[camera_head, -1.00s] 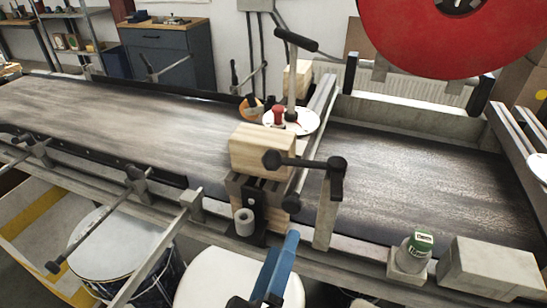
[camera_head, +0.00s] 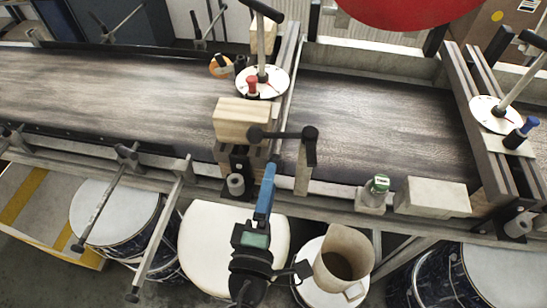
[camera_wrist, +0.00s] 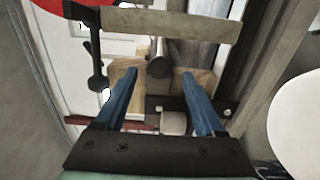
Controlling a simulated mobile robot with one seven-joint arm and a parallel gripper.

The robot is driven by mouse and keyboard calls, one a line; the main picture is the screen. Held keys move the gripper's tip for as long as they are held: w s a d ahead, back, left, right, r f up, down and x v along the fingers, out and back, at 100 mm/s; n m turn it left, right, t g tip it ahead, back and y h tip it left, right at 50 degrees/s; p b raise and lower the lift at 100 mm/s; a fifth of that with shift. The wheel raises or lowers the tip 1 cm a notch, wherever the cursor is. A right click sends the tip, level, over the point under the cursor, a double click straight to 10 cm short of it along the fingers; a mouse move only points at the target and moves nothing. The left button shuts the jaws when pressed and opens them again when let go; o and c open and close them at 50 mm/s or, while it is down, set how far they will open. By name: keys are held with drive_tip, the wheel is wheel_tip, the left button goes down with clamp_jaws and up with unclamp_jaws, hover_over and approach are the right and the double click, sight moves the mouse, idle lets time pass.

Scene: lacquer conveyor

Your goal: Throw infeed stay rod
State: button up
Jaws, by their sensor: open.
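A short black-knobbed rod (camera_head: 282,134) lies level in front of a wooden block (camera_head: 240,118) at the belt's near edge. A taller lever (camera_head: 261,48) stands upright on a white dial with a red knob, behind the block. I cannot tell which one is the infeed stay rod. My gripper (camera_head: 272,163) is just below the short rod in the head view, fingers pointing at it. In the wrist view my gripper (camera_wrist: 157,70) is open and looks empty. A dark round knob (camera_wrist: 159,67) and the wooden block (camera_wrist: 126,72) show between and beyond the blue fingers; contact cannot be told.
A second dial lever (camera_head: 520,85) with a blue knob stands at the right. A green-capped jar (camera_head: 378,186) and pale block (camera_head: 432,197) sit on the near rail. Several drums and a cylindrical container (camera_head: 344,255) stand below. Other rods (camera_head: 158,235) project forward at the left.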

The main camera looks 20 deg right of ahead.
drive_tip(key=x, duration=0.5)
drive_tip(key=shift+p, duration=0.4)
drive_tip(key=shift+a, duration=0.1)
clamp_jaws()
drive_tip(key=shift+s, duration=0.1)
idle(0.8)
